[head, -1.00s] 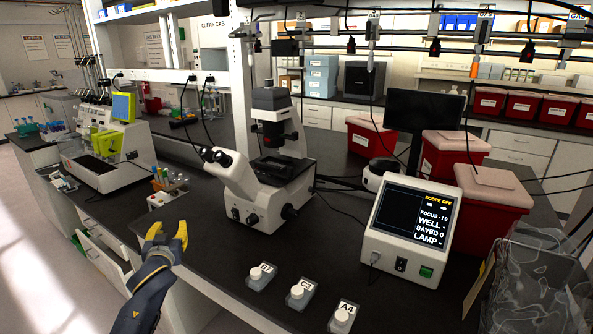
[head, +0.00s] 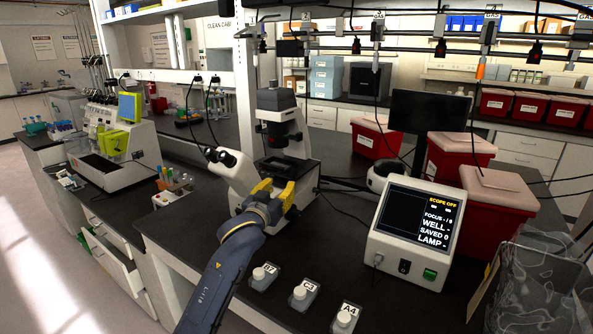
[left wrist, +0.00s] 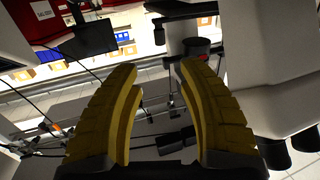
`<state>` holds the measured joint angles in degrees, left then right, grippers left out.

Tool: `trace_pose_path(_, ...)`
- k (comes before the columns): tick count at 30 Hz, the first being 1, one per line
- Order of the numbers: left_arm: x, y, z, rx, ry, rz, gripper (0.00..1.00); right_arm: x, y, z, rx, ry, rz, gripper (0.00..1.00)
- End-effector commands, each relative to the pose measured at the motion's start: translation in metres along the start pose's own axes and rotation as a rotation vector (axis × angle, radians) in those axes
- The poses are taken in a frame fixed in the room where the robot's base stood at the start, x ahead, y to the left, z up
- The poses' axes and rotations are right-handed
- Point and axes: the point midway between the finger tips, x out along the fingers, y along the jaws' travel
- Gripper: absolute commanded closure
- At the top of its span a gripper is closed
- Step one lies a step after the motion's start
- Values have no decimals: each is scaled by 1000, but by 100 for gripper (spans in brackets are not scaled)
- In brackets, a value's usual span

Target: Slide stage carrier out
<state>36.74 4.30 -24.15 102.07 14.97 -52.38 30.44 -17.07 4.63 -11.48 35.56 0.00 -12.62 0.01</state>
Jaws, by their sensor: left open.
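In the left wrist view the open yellow fingers (left wrist: 158,72) show a clear gap, with pale microscope parts (left wrist: 265,55) close on the right. I cannot tell whether the fingers touch the microscope. My right gripper is not visible.
A scope control box (head: 414,232) reading "SCOPE OFF" stands to the right. Labelled white-capped pieces (head: 304,293) sit in front.

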Motion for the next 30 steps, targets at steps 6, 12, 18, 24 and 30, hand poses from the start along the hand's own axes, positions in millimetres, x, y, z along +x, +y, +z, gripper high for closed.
trace_pose_path(6,38,0,-1,0,0,-1,60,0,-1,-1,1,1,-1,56)
trace_pose_path(12,69,0,0,0,-1,0,60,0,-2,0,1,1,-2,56)
trace_pose_path(18,97,-1,0,0,-2,-2,60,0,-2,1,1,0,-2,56)
trace_pose_path(24,119,0,0,0,-1,-1,60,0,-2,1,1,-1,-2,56)
trace_pose_path(30,133,-1,0,-1,0,-1,60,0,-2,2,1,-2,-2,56)
